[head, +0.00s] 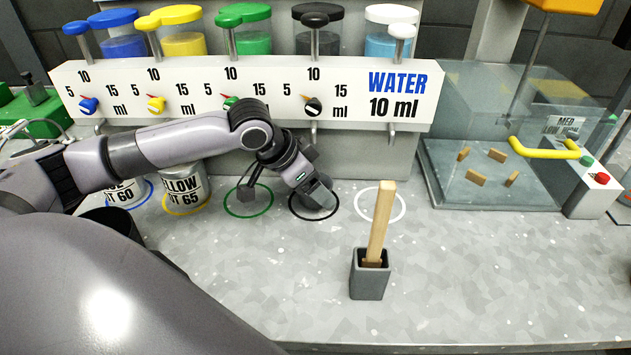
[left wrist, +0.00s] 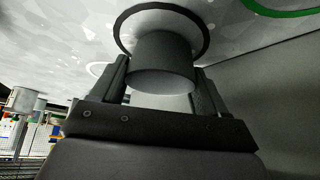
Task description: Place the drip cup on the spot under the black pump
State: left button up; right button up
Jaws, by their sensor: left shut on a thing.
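The grey drip cup (left wrist: 160,66) is between the two fingers of my left gripper (left wrist: 162,88) in the left wrist view, and the fingers are shut on it. The black ring spot (left wrist: 205,45) surrounds the cup's far end; whether the cup touches the counter I cannot tell. In the head view my left gripper (head: 308,184) is low over the black ring (head: 314,219), and partly hides the cup. The black pump (head: 318,14) is above, with its black dial (head: 313,107) and spout on the white panel. My right gripper is not in view.
Green (head: 248,216) and white (head: 381,220) rings flank the black one. Labelled pails (head: 186,188) stand at left. A grey holder (head: 370,278) with a wooden stick (head: 380,225) stands in front right. A clear cabinet (head: 490,180) is at right. The front counter is largely clear.

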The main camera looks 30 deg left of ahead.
pick_arm(q)
jog(key=shift+s+d, duration=0.15)
jog(key=shift+s, duration=0.05)
jog(key=shift+f, duration=0.2)
jog(key=o, duration=1.1)
jog(key=shift+c, duration=0.2)
jog(key=v, duration=0.7)
jog(key=shift+r+p, duration=0.35)
jog(key=shift+p, duration=0.1)
jog(key=shift+s, duration=0.15)
